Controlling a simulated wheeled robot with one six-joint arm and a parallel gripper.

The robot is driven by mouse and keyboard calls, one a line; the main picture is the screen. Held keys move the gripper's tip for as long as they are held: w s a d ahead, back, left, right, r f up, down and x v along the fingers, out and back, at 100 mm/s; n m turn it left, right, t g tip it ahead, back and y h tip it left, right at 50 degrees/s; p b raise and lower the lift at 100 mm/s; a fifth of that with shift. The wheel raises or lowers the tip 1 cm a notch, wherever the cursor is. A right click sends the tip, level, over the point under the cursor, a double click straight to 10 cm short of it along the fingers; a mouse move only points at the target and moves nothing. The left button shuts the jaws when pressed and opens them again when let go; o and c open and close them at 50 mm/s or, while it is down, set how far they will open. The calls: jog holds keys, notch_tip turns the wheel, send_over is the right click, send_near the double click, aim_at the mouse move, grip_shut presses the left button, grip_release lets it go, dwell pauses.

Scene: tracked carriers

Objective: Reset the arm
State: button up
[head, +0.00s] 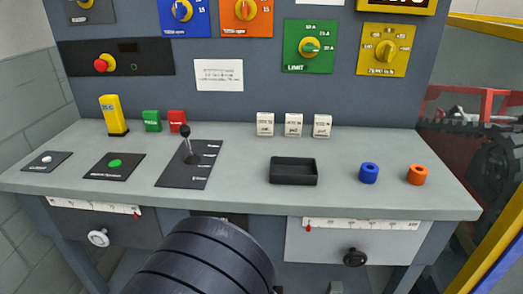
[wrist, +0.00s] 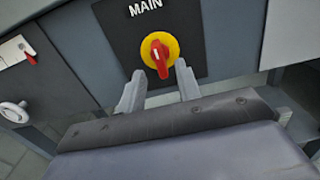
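My gripper (wrist: 158,82) shows in the wrist view with its two grey fingers spread apart and nothing between them. In front of the fingertips is a rotary switch with a red handle on a yellow disc (wrist: 148,45), on a black plate marked MAIN. The handle stands close to upright in the picture, and its lower end reaches toward the gap between the fingers. I cannot tell whether the fingers touch it. In the head view my dark arm covers the lower middle of the desk front, and the gripper is hidden.
The desk top (head: 235,190) carries a lever (head: 187,145), a black tray (head: 293,176), a blue ring (head: 369,175) and an orange ring (head: 416,176). Sliders and a white handwheel (head: 98,238) are on the desk front. A yellow post (head: 495,255) stands at the right.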

jog(key=w, duration=0.5)
jog(key=shift+w+d+b, duration=0.1)
jog(key=shift+d+b, duration=0.2)
jog(key=shift+a+f+m+b, duration=0.1)
jog(key=shift+f+m+b, duration=0.15)
jog(key=shift+m+b, duration=0.3)
jog(key=m+b, duration=0.2)
jog(key=m, duration=0.1)
jog(key=m+b, duration=0.3)
jog(key=m, duration=0.2)
jog(key=shift+r+m, duration=0.15)
jog(key=shift+m, duration=0.1)
jog(key=shift+r+m+b, duration=0.1)
jog(key=shift+m+b, duration=0.25)
jog(key=shift+m, duration=0.05)
